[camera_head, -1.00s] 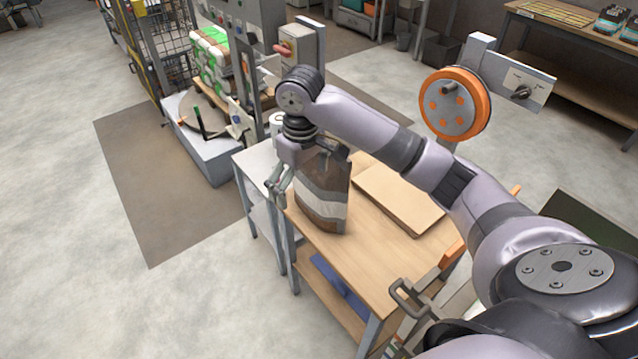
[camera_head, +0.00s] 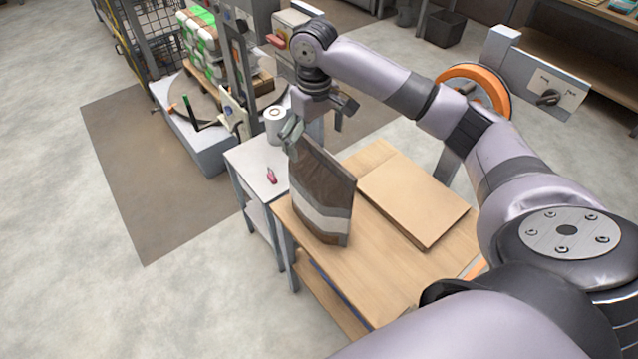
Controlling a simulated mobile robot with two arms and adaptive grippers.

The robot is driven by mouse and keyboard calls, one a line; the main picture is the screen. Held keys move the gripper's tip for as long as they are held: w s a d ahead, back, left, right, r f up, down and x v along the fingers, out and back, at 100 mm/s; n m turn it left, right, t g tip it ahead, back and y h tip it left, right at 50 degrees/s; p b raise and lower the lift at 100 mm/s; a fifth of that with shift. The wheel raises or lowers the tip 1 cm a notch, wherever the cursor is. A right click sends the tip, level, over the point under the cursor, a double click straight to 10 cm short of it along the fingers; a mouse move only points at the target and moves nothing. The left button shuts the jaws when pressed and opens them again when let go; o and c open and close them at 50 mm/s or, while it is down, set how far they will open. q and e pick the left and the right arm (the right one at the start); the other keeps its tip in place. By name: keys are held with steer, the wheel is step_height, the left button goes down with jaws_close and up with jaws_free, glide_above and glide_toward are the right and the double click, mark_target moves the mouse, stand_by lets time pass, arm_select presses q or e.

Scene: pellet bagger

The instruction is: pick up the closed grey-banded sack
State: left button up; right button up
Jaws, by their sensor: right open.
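The closed grey-banded sack (camera_head: 324,190) stands upright on the wooden table. It is dark brown with light and grey bands across its lower half, and its top narrows to an edge. My right gripper (camera_head: 316,136) is open at the top of the sack, with one finger to the left of the top edge and the other to the right. I cannot tell whether the fingers touch the sack. Nothing is held. My left gripper is not in view.
A flat cardboard-coloured stack (camera_head: 415,198) lies right of the sack on the wooden table (camera_head: 375,275). A small grey table (camera_head: 250,160) at left carries a white roll (camera_head: 275,126) and a red-handled tool (camera_head: 271,176). An orange wheel (camera_head: 480,88) stands behind.

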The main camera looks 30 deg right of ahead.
mark_target(319, 169)
step_height(319, 169, down, 4)
steer(key=shift+w+d+r+p, duration=0.1)
steer(key=shift+d+r+p, duration=0.05)
steer(key=shift+p, duration=0.15)
step_height(319, 169, down, 3)
steer(key=shift+d+r+p, duration=0.1)
steer(key=shift+p, duration=0.35)
steer(key=f, duration=0.1)
steer(key=f+p, duration=0.1)
steer(key=f, duration=0.1)
steer(key=shift+s+d+f, duration=0.2)
steer(key=shift+d+f, duration=0.1)
steer(key=shift+f, duration=0.45)
steer(key=shift+c, duration=0.7)
steer(key=c, duration=1.5)
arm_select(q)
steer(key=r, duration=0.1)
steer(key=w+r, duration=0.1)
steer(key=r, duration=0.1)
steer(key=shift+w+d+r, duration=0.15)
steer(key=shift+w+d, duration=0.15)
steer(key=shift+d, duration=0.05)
arm_select(e)
steer(key=shift+w+r, duration=0.15)
steer(key=shift+c, duration=0.2)
